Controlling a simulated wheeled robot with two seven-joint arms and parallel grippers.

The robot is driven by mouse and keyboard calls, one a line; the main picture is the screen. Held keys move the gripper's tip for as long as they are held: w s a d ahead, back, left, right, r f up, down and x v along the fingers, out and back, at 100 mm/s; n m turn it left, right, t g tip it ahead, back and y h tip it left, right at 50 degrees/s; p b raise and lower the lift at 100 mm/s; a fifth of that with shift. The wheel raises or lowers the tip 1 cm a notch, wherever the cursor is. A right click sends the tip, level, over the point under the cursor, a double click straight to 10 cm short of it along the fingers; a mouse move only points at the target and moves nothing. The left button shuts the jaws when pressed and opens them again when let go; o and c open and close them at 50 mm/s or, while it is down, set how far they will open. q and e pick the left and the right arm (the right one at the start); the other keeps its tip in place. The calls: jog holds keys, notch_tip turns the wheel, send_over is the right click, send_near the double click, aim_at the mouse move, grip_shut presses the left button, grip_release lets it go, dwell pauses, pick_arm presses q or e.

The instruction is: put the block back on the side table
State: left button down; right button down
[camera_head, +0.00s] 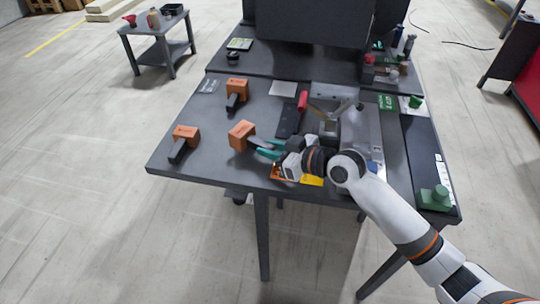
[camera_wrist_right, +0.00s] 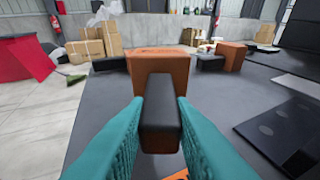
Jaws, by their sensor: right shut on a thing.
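An orange block (camera_head: 241,134) with a black handle is in front of my right gripper (camera_head: 264,148). The gripper's teal fingers are shut on the black handle, which also shows between them in the right wrist view (camera_wrist_right: 160,112). The orange body is beyond the fingertips (camera_wrist_right: 160,66). I cannot tell whether the block touches the workbench or hangs just above it. A small grey side table (camera_head: 157,42) stands at the back left, apart from the workbench. My left gripper is not in view.
Two similar orange blocks with black handles, one near the left edge (camera_head: 186,132) and one farther back (camera_head: 237,86), lie on the dark workbench (camera_head: 215,160). The side table carries a red item (camera_head: 130,19), a bottle (camera_head: 153,18) and a dark tray (camera_head: 172,9). Floor between the tables is clear.

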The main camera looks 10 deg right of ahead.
jog(key=shift+f, duration=1.1)
jog(key=c, duration=1.3)
grip_release()
jog(key=shift+f, duration=0.15)
jog(key=shift+o, duration=0.2)
jog(key=p+v, duration=0.1)
jog(key=v, duration=0.6)
jog(key=shift+s+d, duration=0.2)
jog(key=shift+d, duration=0.05)
